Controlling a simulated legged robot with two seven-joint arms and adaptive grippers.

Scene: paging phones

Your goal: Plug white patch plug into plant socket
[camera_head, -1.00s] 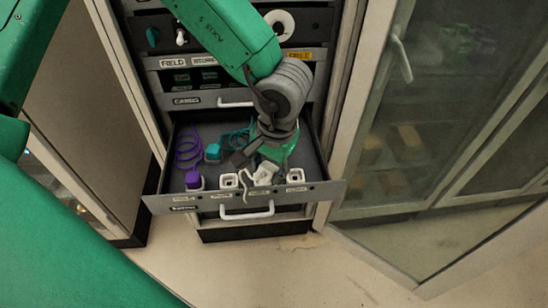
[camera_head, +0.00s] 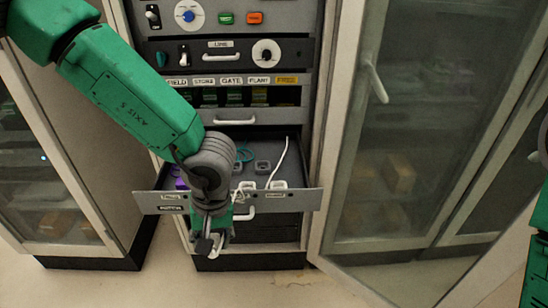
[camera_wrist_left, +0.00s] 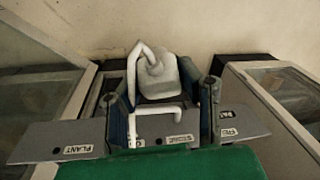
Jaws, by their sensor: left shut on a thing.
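My left gripper (camera_head: 208,240) hangs just in front of the open drawer's front panel. In the left wrist view its two dark fingers (camera_wrist_left: 165,103) are shut on the pale white patch plug (camera_wrist_left: 155,75), with a bent white cable beside it. In the head view the wrist mostly hides the plug. The PLANT label (camera_head: 259,80) is on the upper panel, right of FIELD, STORE and GATE. The plant socket (camera_head: 259,96) is in the dark recess below it; its opening is too small to make out. My right gripper is out of view.
The open drawer (camera_head: 304,200) holds a purple plug (camera_head: 181,183), a teal cable (camera_head: 244,155) and pale blocks. A white cable (camera_head: 280,160) rises from its right side. A drawer handle (camera_head: 234,120) lies below the sockets. A glass cabinet door (camera_head: 400,150) stands open at right.

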